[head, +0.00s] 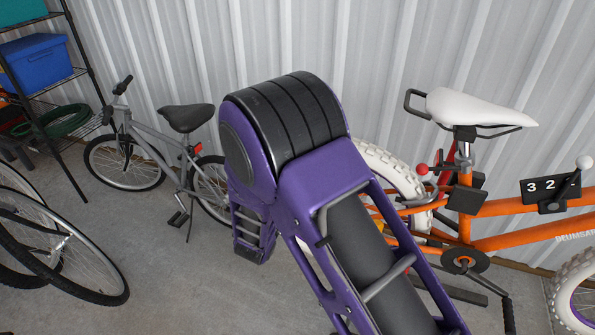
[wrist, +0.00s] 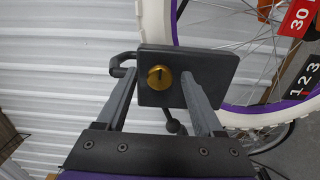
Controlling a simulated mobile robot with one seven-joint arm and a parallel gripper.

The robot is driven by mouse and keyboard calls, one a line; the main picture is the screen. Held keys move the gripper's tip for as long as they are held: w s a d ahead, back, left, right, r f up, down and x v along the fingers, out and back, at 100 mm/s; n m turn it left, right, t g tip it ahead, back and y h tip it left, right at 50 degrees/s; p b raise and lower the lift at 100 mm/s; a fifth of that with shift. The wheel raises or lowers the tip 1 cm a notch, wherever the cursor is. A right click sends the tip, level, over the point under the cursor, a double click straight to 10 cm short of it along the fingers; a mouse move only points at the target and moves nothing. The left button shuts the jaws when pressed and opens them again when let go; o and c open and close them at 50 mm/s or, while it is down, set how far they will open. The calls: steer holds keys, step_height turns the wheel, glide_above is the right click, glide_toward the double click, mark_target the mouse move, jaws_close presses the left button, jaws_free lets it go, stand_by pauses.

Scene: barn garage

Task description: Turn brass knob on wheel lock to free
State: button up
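In the wrist view the brass knob (wrist: 159,77) is a small round disc with a dark slot in its face. It sits on the dark grey plate of the wheel lock (wrist: 212,68), in front of a wheel with a white tyre. My gripper (wrist: 159,80) is open, with one finger on each side of the knob in the picture. I see gaps between the fingers and the knob, and nothing is held. I cannot tell the remaining depth. In the head view my purple arm hides the gripper, and I cannot make out the lock or knob there.
In the wrist view a dark bar (wrist: 122,62) sticks out left of the lock, and a dark ball-ended lever (wrist: 175,126) hangs below. In the head view an orange bike (head: 510,208) stands at right, a grey bike (head: 150,140) at left. Corrugated wall (head: 350,50) stands behind.

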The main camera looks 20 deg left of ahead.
steer(key=s+a, duration=0.1)
steer(key=s, duration=1.6)
steer(key=shift+s+a, duration=0.15)
steer(key=shift+a, duration=0.05)
